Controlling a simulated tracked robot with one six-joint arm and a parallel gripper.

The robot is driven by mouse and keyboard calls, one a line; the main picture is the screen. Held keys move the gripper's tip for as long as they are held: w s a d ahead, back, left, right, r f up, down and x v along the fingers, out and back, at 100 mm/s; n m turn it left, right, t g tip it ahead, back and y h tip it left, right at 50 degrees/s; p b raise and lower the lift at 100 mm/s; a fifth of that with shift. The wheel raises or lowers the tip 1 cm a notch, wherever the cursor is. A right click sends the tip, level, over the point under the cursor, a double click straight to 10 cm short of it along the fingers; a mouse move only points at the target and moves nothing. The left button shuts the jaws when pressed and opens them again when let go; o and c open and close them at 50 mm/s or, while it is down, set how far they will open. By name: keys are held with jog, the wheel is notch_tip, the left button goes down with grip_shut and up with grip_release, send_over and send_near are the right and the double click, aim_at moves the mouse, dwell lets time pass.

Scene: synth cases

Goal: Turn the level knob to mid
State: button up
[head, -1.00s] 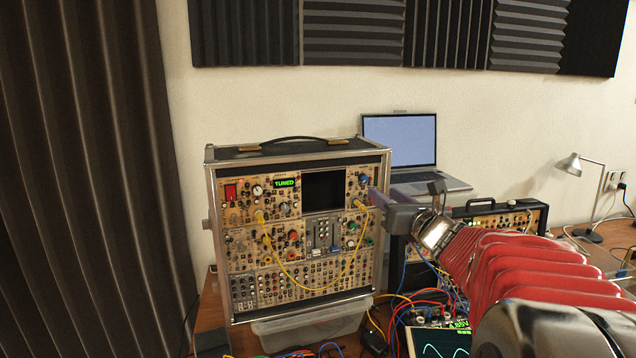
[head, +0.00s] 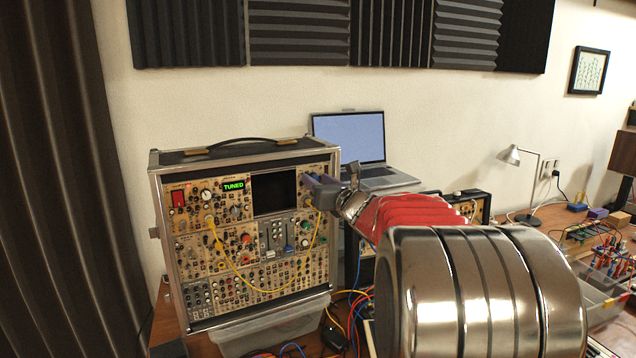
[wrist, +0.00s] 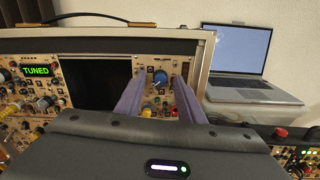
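A blue knob with a pale pointer line (wrist: 160,78) sits on the upper right module of the synth case, right of the dark screen. Its label is too small to read, so I cannot confirm that it is the level knob. My gripper (wrist: 159,84) is open, with one purple-grey finger on each side of the blue knob in the wrist view. A gap shows between the knob and each finger. In the head view my gripper (head: 312,188) is at the panel's upper right and covers that area.
A green display (head: 233,186) reads TUNED. A laptop (head: 350,140) is behind right. Cables and a clear bin (head: 270,325) lie below.

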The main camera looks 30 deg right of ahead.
grip_shut()
dwell(0.4)
